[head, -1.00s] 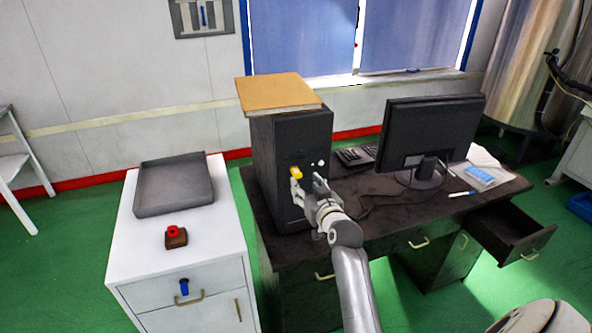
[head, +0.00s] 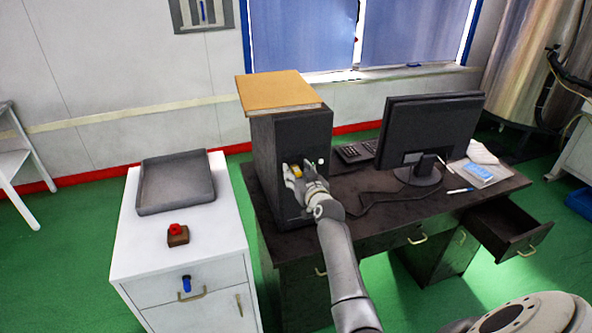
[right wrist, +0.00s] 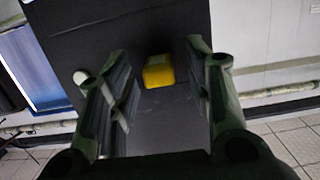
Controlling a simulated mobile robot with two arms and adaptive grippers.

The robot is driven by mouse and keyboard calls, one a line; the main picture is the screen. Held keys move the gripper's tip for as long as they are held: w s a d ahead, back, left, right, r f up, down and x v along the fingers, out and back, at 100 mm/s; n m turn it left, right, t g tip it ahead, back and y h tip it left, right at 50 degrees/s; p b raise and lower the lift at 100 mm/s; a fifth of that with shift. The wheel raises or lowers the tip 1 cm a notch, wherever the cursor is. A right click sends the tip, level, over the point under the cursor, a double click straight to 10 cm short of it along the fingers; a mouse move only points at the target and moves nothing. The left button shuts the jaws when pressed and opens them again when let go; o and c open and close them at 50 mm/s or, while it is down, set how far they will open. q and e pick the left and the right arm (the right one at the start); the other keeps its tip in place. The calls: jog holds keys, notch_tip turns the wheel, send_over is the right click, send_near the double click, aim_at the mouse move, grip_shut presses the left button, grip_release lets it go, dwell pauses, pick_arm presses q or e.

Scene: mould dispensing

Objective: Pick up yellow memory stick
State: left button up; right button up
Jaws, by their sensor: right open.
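The yellow memory stick (head: 296,171) sticks out of the front of the black computer tower (head: 262,160), which stands on the dark desk. I cannot tell whether a finger touches the stick. My left gripper is not in view.
A tan box or board (head: 277,90) lies on the tower. A monitor (head: 430,135) and keyboard (head: 357,151) stand to its right. A desk drawer (head: 512,233) is open. A white cabinet (head: 140,250) at left holds a grey tray (head: 150,208) and a red button (head: 177,230).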

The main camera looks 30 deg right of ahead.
jog(key=c, duration=0.8)
jog(key=shift+s+r, duration=0.1)
jog(key=shift+r, duration=0.05)
jog(key=shift+s+a+r, duration=0.1)
jog(key=shift+s+r, duration=0.05)
jog(key=shift+r, duration=0.05)
jog(key=shift+w+r+v, duration=0.1)
jog(key=shift+r+v, duration=0.6)
jog(key=shift+v, duration=2.85)
jog(key=shift+w+r+v, duration=0.15)
jog(key=shift+r+v, duration=0.5)
jog(key=shift+v, duration=2.9)
jog(key=shift+w+r+v, duration=0.1)
jog(key=shift+r+v, duration=0.6)
jog(key=shift+v, duration=2.9)
